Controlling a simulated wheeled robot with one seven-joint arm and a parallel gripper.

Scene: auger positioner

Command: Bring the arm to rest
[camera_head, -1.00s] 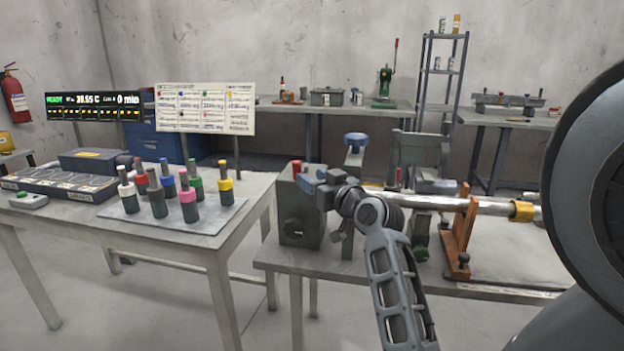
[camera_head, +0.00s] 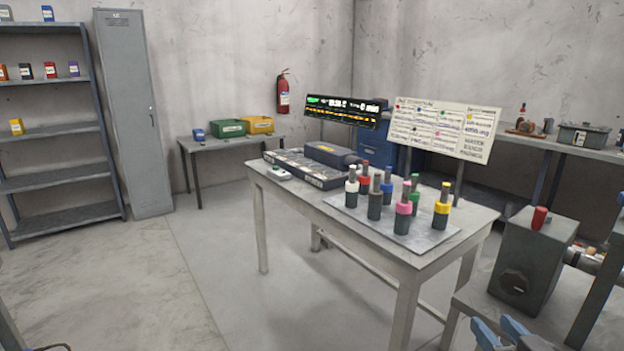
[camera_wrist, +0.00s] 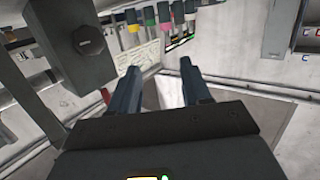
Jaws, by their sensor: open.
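My gripper (camera_wrist: 185,85) is open and empty in the wrist view, its two dark fingers apart with nothing between them. In the head view the blue fingertips of my gripper (camera_head: 500,335) show at the bottom edge right of centre, in front of the right-hand table. In the wrist view a grey box with a round knob (camera_wrist: 87,45) is to the left of the fingers; this box (camera_head: 527,260) also stands on the right-hand table in the head view.
A shelf rack (camera_head: 55,128) and a locker (camera_head: 135,115) stand at left.

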